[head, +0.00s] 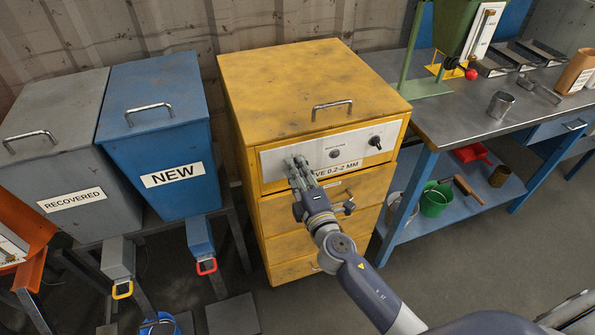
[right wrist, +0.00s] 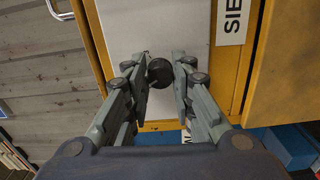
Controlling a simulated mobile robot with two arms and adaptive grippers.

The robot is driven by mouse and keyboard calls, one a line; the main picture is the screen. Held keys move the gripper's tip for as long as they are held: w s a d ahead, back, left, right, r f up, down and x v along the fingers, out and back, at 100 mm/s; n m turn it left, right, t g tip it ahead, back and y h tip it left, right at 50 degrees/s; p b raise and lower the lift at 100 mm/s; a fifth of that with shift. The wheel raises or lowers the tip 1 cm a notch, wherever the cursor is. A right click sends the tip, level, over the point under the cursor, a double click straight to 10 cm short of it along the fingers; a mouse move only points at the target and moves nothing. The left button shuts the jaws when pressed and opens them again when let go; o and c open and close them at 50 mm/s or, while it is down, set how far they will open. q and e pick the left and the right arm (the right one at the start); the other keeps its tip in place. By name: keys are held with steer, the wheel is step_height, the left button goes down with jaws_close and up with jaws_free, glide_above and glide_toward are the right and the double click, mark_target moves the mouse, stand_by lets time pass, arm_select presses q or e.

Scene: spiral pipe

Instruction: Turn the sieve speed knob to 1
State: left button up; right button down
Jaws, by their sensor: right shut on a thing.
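The yellow sieve cabinet (head: 300,85) has a pale control panel (head: 350,147) on its upper front, labelled "SIEVE 0.2-2 MM" (head: 338,169). My right gripper (head: 298,168) is at the left end of this panel and covers that part in the head view. In the right wrist view, a dark round knob (right wrist: 160,72) sits between the fingers of my right gripper (right wrist: 162,78), which is shut on it. The knob's setting and any scale marks cannot be read. My left gripper is not in view.
A small round fitting (head: 335,153) and a black switch (head: 375,142) are further right on the panel. Blue NEW (head: 155,115) and grey RECOVERED (head: 50,130) bins stand left. A metal workbench (head: 455,118) stands right. Drawers (head: 345,188) lie below the panel.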

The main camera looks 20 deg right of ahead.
steer(key=n, duration=0.6)
steer(key=shift+p, duration=0.4)
steer(key=shift+n, duration=0.3)
steer(key=c, duration=1.3)
jaws_free()
steer(key=shift+c, duration=0.2)
steer(key=s, duration=1.2)
steer(key=shift+d, duration=0.2)
